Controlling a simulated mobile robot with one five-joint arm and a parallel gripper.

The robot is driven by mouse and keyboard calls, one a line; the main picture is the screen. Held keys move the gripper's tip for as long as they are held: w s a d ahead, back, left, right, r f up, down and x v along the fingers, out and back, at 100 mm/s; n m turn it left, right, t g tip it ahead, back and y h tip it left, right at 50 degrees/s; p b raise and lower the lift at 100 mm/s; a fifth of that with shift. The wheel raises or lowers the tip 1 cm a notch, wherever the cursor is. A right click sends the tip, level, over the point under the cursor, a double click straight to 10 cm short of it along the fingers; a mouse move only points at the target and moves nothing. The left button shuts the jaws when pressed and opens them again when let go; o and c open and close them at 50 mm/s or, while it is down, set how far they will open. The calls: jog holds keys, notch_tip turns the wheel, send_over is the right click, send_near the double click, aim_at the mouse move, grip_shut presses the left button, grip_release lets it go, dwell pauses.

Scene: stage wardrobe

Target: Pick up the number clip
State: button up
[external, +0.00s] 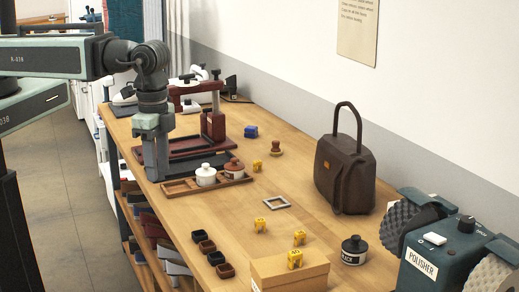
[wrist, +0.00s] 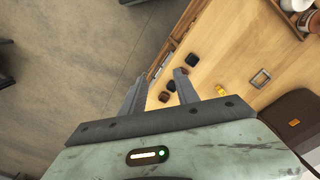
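Several small yellow clips sit on the wooden bench; I cannot tell which is the number clip. In the external view, one yellow clip (external: 260,225) is mid-bench, another (external: 300,238) is to its right, one (external: 295,259) stands on a cardboard box, and one (external: 257,166) is farther back. My gripper (external: 156,176) points down at the bench's left edge, away from the clips. In the wrist view its fingers (wrist: 160,74) are apart and empty.
A tray (external: 178,189) with two lidded jars, a dark red press (external: 214,125) and a grey frame (external: 277,203) are on the bench. Several small dark cups (external: 208,246) line the front edge. A brown bag (external: 345,172), black jar (external: 354,250) and polisher (external: 445,262) stand right.

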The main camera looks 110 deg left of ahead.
jog(key=shift+o, duration=1.2)
jog(key=shift+w, duration=0.1)
